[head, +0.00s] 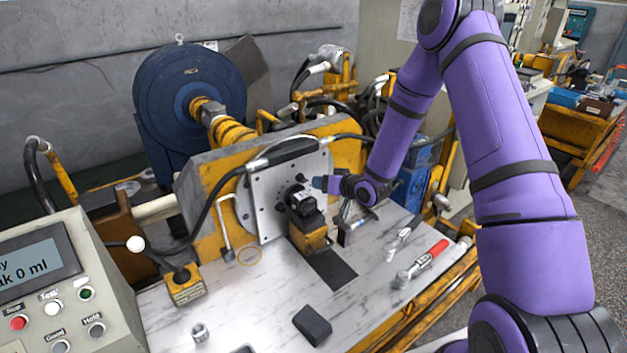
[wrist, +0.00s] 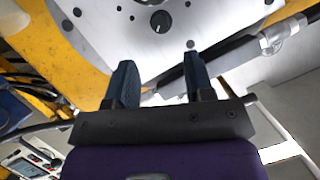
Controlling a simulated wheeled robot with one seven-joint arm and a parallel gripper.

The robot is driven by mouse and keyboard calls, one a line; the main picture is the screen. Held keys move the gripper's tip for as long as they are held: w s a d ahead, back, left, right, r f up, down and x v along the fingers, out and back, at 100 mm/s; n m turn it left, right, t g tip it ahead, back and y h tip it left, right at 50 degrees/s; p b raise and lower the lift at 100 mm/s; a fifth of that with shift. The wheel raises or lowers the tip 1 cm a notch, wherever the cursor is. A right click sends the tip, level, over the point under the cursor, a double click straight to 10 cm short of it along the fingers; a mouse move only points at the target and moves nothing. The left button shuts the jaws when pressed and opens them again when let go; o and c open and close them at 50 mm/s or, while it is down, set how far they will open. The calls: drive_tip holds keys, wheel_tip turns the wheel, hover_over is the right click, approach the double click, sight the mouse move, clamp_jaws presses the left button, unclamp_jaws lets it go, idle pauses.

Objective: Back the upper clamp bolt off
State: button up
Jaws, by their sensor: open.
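A light grey metal plate (head: 262,200) stands upright on the yellow frame, with several holes. A black motor (head: 303,203) sits against its front on a yellow block. A small dark bolt-like part (head: 302,178) sticks out above the motor; I cannot tell for certain that it is the upper clamp bolt. My gripper (head: 318,182) is open just right of it, at about its height. In the wrist view, my gripper (wrist: 160,78) has empty space between its fingers, and a dark round head with a pale line (wrist: 160,21) shows beyond them, apart from both.
A red-handled ratchet (head: 424,262) and another ratchet (head: 402,240) lie on the bench's right side. A black block (head: 313,325) and a metal socket (head: 200,332) lie at the front. A black hose (head: 205,215) arches left of the plate. The control box (head: 70,290) stands front left.

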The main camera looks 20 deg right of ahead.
sight(304, 180)
drive_tip(key=x, duration=0.8)
drive_tip(key=shift+w+a, duration=0.1)
drive_tip(key=shift+w, duration=0.05)
drive_tip(key=shift+c, duration=0.3)
clamp_jaws()
drive_tip(key=shift+a, duration=0.1)
